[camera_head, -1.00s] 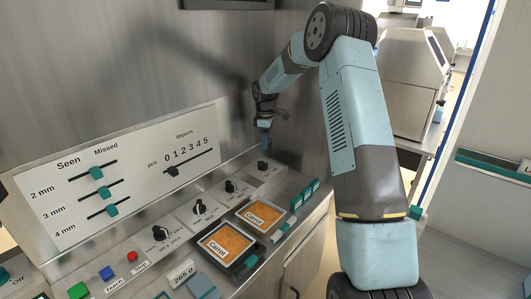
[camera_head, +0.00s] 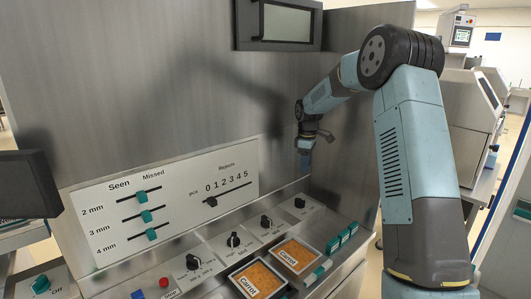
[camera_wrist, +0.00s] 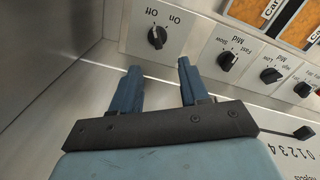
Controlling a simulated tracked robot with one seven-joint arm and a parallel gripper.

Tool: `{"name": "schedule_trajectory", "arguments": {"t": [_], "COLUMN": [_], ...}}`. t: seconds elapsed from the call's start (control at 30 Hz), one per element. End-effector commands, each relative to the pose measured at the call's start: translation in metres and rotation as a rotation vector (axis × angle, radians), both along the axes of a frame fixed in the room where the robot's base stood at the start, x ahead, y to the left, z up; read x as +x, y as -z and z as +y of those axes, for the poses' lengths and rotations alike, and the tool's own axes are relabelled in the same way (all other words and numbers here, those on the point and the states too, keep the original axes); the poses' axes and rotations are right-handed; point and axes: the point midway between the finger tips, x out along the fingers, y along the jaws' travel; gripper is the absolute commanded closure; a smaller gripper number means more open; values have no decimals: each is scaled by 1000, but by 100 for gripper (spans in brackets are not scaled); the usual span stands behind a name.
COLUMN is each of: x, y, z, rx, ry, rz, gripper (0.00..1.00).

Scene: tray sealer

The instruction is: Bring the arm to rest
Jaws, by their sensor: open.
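My gripper (camera_head: 304,160) hangs above the far right end of the machine's control panel, close to the steel back wall. In the wrist view my gripper (camera_wrist: 160,90) has its two blue fingers apart, with nothing between them. An On/Off knob (camera_wrist: 157,37) lies just beyond the fingertips, apart from them as far as I can tell. The same knob is small in the head view (camera_head: 300,203), below the gripper.
A sloped panel holds several black knobs (camera_head: 233,240) and two trays labelled Carrot (camera_head: 297,256). A white board (camera_head: 165,210) with teal sliders stands behind.

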Motion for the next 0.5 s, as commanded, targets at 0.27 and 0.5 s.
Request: {"name": "schedule_trajectory", "arguments": {"t": [0.27, 0.5], "x": [-63, -123], "y": [-72, -120], "z": [7, 10], "rx": [-28, -32], "ry": [147, 284], "rz": [-74, -141], "gripper": [55, 55]}}
